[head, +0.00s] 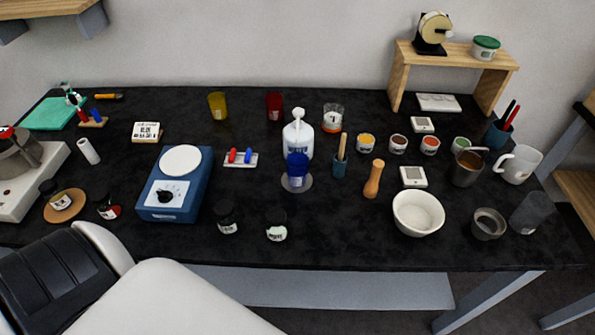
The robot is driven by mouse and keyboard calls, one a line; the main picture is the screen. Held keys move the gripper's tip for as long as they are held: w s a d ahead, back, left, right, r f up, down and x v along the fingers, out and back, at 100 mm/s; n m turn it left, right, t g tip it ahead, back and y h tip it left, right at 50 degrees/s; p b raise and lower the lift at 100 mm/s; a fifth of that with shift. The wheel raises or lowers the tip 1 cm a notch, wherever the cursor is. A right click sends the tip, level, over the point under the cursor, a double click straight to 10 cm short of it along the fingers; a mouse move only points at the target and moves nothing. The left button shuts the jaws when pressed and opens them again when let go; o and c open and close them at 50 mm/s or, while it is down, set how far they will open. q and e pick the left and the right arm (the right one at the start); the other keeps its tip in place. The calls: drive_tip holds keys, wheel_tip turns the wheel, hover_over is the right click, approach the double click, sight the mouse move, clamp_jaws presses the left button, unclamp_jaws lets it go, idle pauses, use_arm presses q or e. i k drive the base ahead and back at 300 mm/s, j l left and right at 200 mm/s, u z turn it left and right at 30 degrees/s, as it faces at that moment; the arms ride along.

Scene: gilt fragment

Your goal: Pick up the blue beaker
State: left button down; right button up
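The blue beaker (297,170) stands upright near the middle of the black worktop, on a round grey coaster (296,188). It is directly in front of a white pump bottle (298,138) and overlaps its lower part in the picture. Neither gripper is in the head view.
A wooden-handled tool in a small teal pot (339,167) stands close right of the beaker. A small tray (240,160) and a blue hotplate (174,196) lie left. Two dark jars (227,217) (276,225) stand in front. A wooden pestle (374,180) and white mortar (418,214) are right.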

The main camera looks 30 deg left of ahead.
sight(296, 177)
drive_tip(key=l+u, duration=0.3)
drive_tip(key=l, duration=0.35)
drive_tip(key=l+u, duration=0.3)
drive_tip(key=l, duration=0.35)
drive_tip(key=i, duration=0.05)
